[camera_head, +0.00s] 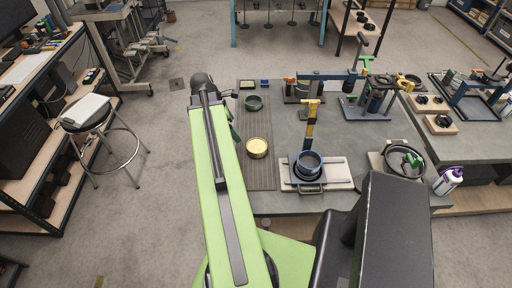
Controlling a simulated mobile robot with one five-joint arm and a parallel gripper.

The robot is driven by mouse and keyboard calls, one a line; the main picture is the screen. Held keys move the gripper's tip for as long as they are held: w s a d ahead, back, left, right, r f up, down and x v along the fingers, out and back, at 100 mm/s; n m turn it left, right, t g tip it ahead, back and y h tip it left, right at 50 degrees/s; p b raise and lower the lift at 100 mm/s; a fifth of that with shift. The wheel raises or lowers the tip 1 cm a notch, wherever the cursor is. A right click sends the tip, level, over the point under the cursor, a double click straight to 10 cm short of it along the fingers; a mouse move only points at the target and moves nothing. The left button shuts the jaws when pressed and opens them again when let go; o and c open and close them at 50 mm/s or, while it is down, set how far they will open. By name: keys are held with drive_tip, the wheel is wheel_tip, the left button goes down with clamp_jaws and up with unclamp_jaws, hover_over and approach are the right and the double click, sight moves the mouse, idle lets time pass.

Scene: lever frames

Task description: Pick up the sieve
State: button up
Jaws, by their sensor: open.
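Several round vessels could be the sieve, and at this size I cannot tell which it is. A shallow round piece with a yellow inside (257,148) lies on the ribbed dark mat. A dark blue round bowl (307,163) stands on a pale tray to its right. A small dark green bowl (253,103) sits farther back on the mat. My green arm reaches forward along the left edge of the bench. My gripper (232,96) is dark, partly hidden by the arm, at the mat's far left. It is open and apart from these round pieces.
A stool (88,115) stands left on open floor.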

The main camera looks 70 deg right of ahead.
drive_tip(key=s+d, duration=0.2)
drive_tip(key=s, duration=0.1)
drive_tip(key=b, duration=1.2)
approach(259, 149)
drive_tip(key=shift+s+f+n, duration=0.15)
drive_tip(key=shift+s+f, duration=0.1)
drive_tip(key=shift+f, duration=0.25)
drive_tip(key=shift+s+f+n, duration=0.15)
drive_tip(key=shift+s+f, duration=0.05)
drive_tip(key=shift+f, duration=0.25)
drive_tip(key=shift+d+r+p, duration=0.1)
drive_tip(key=shift+p, duration=0.2)
drive_tip(key=b+x, duration=0.4)
drive_tip(key=x, duration=0.1)
drive_tip(key=shift+w+d+b, duration=0.1)
drive_tip(key=shift+w+b, duration=0.1)
drive_tip(key=shift+b, duration=0.15)
drive_tip(key=shift+s+d+f, duration=0.1)
drive_tip(key=shift+s+f, duration=0.05)
drive_tip(key=shift+f, duration=0.1)
drive_tip(key=shift+r, duration=0.2)
drive_tip(key=c, duration=1.5)
